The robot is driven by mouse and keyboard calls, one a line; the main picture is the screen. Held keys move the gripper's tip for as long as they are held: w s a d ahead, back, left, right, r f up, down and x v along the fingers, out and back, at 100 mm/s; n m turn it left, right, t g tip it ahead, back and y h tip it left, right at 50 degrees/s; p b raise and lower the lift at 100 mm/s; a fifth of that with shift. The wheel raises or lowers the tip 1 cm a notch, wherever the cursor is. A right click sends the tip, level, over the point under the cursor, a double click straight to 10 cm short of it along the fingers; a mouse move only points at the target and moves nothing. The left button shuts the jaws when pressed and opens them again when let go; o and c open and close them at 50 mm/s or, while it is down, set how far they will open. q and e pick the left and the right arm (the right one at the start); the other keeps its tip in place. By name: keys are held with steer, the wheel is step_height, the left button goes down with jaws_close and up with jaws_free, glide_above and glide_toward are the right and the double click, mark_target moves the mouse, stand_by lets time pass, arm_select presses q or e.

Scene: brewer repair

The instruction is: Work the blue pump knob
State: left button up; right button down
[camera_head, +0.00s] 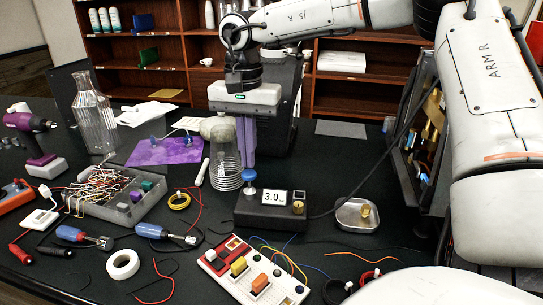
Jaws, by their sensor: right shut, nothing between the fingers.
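The blue pump knob (249,176) stands upright on the left end of a black box (275,213). The box has a small display that reads about 3.0, with a brass-coloured part beside it. My right gripper (247,162) points straight down with its purple fingers shut together and empty. Its fingertips appear just above the knob in the picture; whether they touch it or are behind it I cannot tell. My left gripper is not in view.
A glass flask with a coiled base (226,165) stands close left of my right gripper. A metal tray (357,214) lies right of the box. A parts bin (115,195), screwdrivers (165,236) and a red-and-white board (252,274) crowd the front left. A tall glass bottle (95,115) stands behind.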

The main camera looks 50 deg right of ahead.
mark_target(249, 172)
steer(key=shift+f, duration=0.2)
stand_by(0.5)
steer(key=shift+f+b, duration=1.6)
steer(key=shift+f, duration=0.55)
steer(key=shift+r+p, duration=1.75)
steer(key=shift+r, duration=0.55)
steer(key=shift+f, duration=0.1)
steer(key=shift+f+b, duration=1.65)
steer(key=shift+f, duration=0.6)
steer(key=shift+r+p, duration=1.75)
steer(key=shift+r, duration=0.55)
